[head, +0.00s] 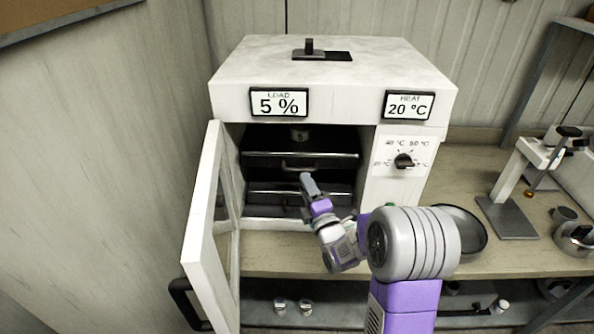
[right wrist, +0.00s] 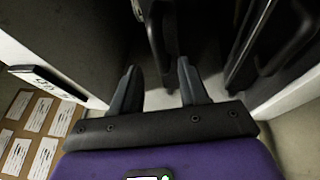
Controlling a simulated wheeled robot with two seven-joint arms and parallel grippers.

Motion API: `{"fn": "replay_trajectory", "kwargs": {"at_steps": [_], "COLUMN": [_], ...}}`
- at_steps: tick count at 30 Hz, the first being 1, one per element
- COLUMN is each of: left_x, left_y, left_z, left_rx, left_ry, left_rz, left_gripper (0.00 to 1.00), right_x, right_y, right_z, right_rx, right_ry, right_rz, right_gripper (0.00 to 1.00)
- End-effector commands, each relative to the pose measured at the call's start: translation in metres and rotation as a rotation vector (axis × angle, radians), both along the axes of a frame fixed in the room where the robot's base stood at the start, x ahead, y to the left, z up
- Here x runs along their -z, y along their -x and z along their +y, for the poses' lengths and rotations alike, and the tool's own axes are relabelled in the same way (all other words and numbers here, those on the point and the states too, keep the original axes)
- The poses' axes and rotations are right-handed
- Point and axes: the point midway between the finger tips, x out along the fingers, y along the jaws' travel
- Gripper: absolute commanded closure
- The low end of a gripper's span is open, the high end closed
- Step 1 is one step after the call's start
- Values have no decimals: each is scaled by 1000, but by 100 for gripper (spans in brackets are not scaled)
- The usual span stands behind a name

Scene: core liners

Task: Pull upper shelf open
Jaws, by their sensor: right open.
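The white oven (head: 335,75) has its door (head: 205,235) swung open to the left. Inside are two dark pull-out shelves, one above the other. My right gripper (head: 306,176) is in front of the opening, close to the upper handle. In the right wrist view, its two fingers (right wrist: 157,72) are apart, with a dark handle (right wrist: 157,35) ahead, between and beyond their tips. Contact cannot be seen. My left gripper is not in view.
The lower shelf (head: 265,198) sits just below, partly hidden by my right gripper. The oven's dial (head: 404,161) is right of the opening. A dark bowl (head: 465,226) and a white stand (head: 512,180) are on the bench to the right. The open door bounds the left side.

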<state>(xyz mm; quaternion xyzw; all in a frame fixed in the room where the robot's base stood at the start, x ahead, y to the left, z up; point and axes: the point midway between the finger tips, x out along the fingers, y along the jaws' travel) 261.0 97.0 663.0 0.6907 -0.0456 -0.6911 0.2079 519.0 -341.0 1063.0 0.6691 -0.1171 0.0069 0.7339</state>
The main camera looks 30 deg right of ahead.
Motion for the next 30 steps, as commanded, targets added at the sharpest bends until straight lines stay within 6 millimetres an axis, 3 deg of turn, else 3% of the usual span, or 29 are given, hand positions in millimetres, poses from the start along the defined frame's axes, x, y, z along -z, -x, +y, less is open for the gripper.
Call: {"fn": "replay_trajectory", "kwargs": {"at_steps": [9, 21, 30], "left_x": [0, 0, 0], "left_y": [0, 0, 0], "left_z": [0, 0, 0], "left_rx": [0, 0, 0], "left_ry": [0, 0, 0], "left_rz": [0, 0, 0], "left_gripper": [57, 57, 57], "right_x": [-8, -9, -9], "right_y": [-43, -50, -50], "right_z": [-6, -7, -7], "right_rx": [-1, 0, 0], "right_ry": [0, -2, -2], "right_rz": [0, 1, 0], "right_gripper": [56, 56, 100]}}
